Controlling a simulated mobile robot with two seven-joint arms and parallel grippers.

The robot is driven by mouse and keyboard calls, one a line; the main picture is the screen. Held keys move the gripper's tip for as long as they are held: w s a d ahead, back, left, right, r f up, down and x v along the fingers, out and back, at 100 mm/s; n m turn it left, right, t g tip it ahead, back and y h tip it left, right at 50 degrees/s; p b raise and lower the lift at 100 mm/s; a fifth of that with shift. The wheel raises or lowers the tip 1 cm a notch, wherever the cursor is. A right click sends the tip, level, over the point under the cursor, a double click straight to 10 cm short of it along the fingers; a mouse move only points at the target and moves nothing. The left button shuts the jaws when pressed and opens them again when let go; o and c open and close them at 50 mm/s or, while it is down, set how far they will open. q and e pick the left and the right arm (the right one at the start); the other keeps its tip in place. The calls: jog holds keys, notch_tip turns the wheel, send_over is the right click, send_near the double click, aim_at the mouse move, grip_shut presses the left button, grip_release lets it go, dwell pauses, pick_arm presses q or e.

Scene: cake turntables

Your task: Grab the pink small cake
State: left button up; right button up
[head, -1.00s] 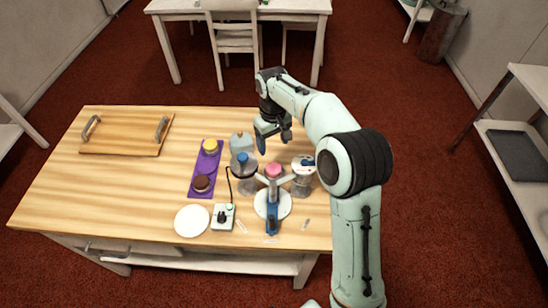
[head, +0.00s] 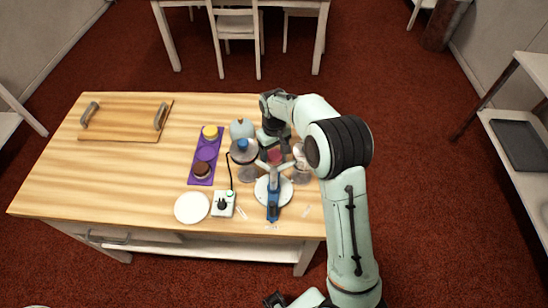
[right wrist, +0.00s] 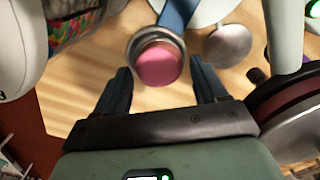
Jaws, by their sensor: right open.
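The small pink cake (head: 274,156) sits in the middle of the table's right part, on a round holder by the device with a white round base and blue part (head: 272,190). In the right wrist view the pink cake (right wrist: 158,66) rests in a grey round cup. My right gripper (head: 275,149) is over it, partly hiding it in the head view. In the right wrist view its two dark fingers (right wrist: 162,76) are open and empty, with the cake between and just beyond their tips. My left gripper cannot be made out.
A purple tray (head: 206,153) holds a yellow cake (head: 210,132) and a brown cake (head: 202,170). A white plate (head: 192,208) and control box (head: 223,204) lie in front.

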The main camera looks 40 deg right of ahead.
jog(key=shift+f, duration=0.9)
jog(key=c, duration=0.9)
jog(key=shift+r, duration=0.1)
